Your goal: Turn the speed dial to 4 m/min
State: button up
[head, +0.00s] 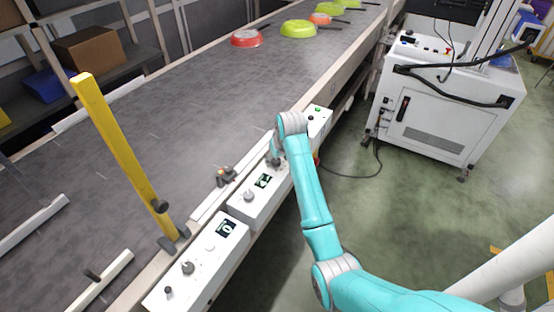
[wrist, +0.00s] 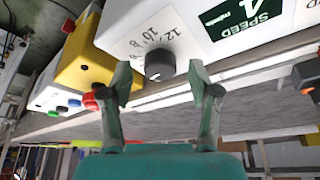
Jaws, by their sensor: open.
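The speed dial (wrist: 158,66) is a dark round knob on a white control box (wrist: 130,30), with the numbers 12, 10 and 8 printed beside it. The wrist view is upside down. My gripper (wrist: 161,78) is open, with one finger on each side of the dial; I cannot tell whether they touch it. A green display (wrist: 240,18) reading SPEED is beside the dial, its digit cut off by the frame edge. In the head view my gripper (head: 276,158) is over the right end of the white box (head: 240,211), hiding the dial; the display (head: 263,181) is left of it.
A second white box (head: 200,262) with knobs stands at the front left. A yellow post (head: 120,150) rises at left.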

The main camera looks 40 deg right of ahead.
jog(key=v, duration=1.1)
jog(key=shift+s+r, duration=0.1)
jog(key=shift+s, duration=0.05)
